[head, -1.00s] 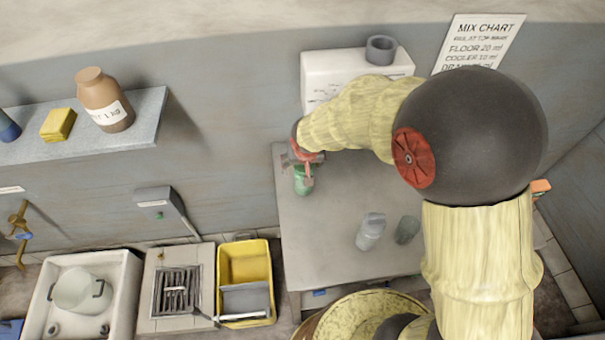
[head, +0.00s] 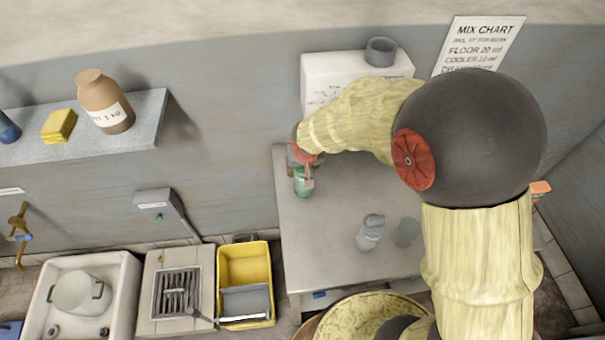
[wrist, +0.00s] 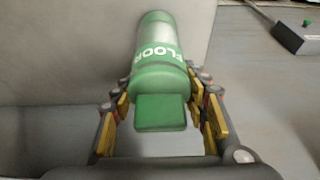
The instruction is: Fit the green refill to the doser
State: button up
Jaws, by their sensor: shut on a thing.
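The green refill, a cylinder marked FLOOR with a green block at its near end, fills the middle of the wrist view (wrist: 158,75). In the head view it shows small (head: 303,184) at the table's left edge. My gripper (wrist: 162,88) is shut on it, one finger on each side; it also shows in the head view (head: 305,160). I cannot tell whether the refill touches the table. A grey wall unit with a green mark (head: 158,205), possibly the doser, is left of the refill; a similar unit shows at the wrist view's upper right (wrist: 296,38).
A white box (head: 330,75) stands behind. A yellow bucket (head: 262,262), a drain (head: 177,292) and a sink (head: 115,270) lie left. A shelf (head: 60,145) juts from the wall.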

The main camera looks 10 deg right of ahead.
jog(key=c, duration=0.3)
jog(key=shift+r+p, duration=0.45)
jog(key=shift+r, duration=0.4)
dwell(0.7)
jog(key=shift+r+p, duration=1.7)
jog(key=shift+r, duration=1)
jog(key=shift+s+f, duration=0.1)
